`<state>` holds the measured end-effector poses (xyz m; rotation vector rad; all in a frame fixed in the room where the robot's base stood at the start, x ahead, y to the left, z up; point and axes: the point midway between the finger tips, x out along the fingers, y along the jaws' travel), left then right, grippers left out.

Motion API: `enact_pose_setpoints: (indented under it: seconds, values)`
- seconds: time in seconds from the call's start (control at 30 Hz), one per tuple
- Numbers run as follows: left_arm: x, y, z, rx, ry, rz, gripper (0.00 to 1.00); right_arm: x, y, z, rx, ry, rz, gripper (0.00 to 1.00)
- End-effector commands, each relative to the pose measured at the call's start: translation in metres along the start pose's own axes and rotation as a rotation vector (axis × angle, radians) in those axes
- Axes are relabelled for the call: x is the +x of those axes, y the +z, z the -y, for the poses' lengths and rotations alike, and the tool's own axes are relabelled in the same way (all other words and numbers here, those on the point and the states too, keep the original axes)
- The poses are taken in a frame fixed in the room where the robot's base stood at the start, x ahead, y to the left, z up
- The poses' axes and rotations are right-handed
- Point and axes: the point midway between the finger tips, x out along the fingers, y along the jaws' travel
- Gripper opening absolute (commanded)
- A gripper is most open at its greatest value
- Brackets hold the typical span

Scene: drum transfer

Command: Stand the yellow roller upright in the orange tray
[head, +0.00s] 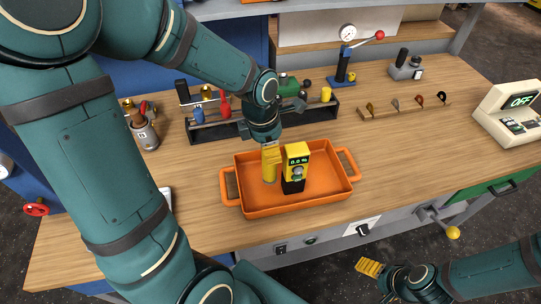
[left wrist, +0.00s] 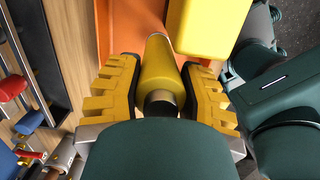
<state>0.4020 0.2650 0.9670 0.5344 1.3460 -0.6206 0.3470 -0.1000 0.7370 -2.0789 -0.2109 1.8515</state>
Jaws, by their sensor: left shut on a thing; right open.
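The orange tray (head: 325,192) lies on the wooden bench. My left gripper (head: 269,152) points down into its left half and is shut on the yellow roller (head: 270,173). In the left wrist view, the roller (left wrist: 158,66) lies between both ribbed yellow fingers (left wrist: 160,82), its dark end toward the wrist. The roller looks upright in the tray; I cannot tell whether its lower end touches the tray floor. My right gripper (head: 370,267) is open and empty, low in front of the bench.
Behind is a dark tool rack (head: 225,130). A wooden holder (head: 400,108) and a white OFF box (head: 510,112) are to the right. Bench right of the tray is clear.

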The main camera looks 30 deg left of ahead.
Motion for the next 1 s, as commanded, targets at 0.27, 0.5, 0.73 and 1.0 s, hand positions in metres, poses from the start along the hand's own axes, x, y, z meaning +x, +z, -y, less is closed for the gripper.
enact_pose_setpoints:
  seconds: [0.27,0.5,0.73,1.0]
  values:
    - [0.026,-0.004,0.0,0.0,0.0,0.0,0.0,0.007,-0.001,-0.003,0.0,0.0,-0.004,0.79]
    - [0.028,-0.004,0.0,0.001,0.0,0.0,0.0,0.009,-0.001,-0.004,0.0,0.0,-0.005,0.79]
    - [0.028,-0.004,0.0,0.001,0.0,0.0,0.64,0.01,-0.001,-0.004,-0.001,0.0,-0.006,0.79]
    - [0.026,-0.004,0.0,0.0,0.0,0.0,0.64,0.008,-0.001,-0.003,0.0,0.0,-0.005,0.79]
